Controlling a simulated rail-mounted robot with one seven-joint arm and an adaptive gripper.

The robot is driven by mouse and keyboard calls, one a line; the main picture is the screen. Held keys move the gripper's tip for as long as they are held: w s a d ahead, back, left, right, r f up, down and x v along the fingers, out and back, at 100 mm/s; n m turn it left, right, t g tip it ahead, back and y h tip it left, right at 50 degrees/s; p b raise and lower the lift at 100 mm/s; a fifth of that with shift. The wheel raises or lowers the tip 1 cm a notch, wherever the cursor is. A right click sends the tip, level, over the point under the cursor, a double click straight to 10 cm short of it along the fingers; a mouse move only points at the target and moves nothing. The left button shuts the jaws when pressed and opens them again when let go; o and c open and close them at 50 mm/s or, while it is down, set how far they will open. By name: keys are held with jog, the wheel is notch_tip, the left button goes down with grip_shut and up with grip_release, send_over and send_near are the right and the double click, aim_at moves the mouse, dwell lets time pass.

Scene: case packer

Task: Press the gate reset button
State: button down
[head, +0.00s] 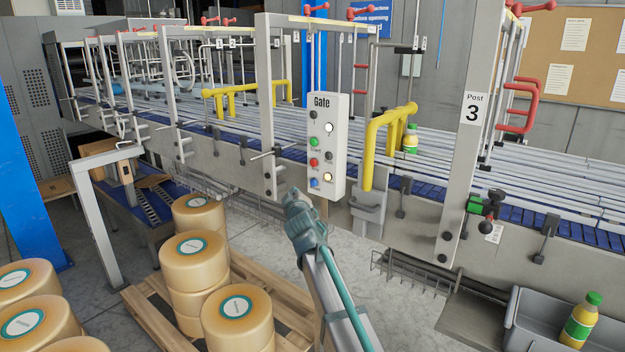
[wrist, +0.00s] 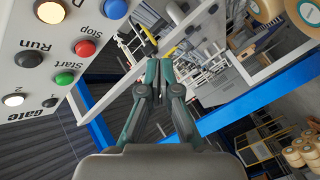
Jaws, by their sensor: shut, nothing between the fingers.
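The grey gate panel (head: 341,150), headed "Gate", is fixed upright on the conveyor frame. It carries a blue button (head: 314,182) at its lower left, below a red button (head: 313,162) and a green button (head: 313,141). In the wrist view the panel (wrist: 25,30) appears upside down at the left, with the blue button (wrist: 115,8) at the top edge. The label by the blue button is cut off, so I cannot read it as reset. My gripper (head: 292,194) is shut and empty, below and left of the panel and apart from it. Its closed fingers (wrist: 156,66) show right of the buttons.
A yellow bent bar (head: 370,150) stands just right of the panel, and a metal post (head: 267,110) stands left. Stacked cream rounds (head: 194,262) on a pallet lie below left. A bottle (head: 581,320) stands in a grey bin at lower right.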

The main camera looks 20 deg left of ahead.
aim_at(314, 182)
jog(key=shift+w+d+p, duration=0.3)
jog(key=shift+w+p, duration=0.35)
jog(key=shift+w, duration=0.25)
jog(key=shift+w+d+p, duration=0.3)
jog(key=shift+w+p, duration=0.35)
jog(key=shift+w, duration=0.25)
jog(key=shift+w+d+p, duration=0.3)
jog(key=shift+w+p, duration=0.35)
jog(key=shift+w, duration=0.25)
jog(key=shift+w, duration=0.2)
jog(key=shift+w+d+p, duration=0.15)
jog(key=shift+w+p, duration=0.1)
jog(key=shift+p, duration=0.05)
jog(key=shift+w+d+p, duration=0.15)
jog(key=shift+w+p, duration=0.35)
jog(key=shift+s, duration=0.1)
dwell(0.4)
jog(key=shift+s+a+b, duration=0.3)
jog(key=shift+s+b, duration=0.55)
jog(key=shift+b, duration=0.35)
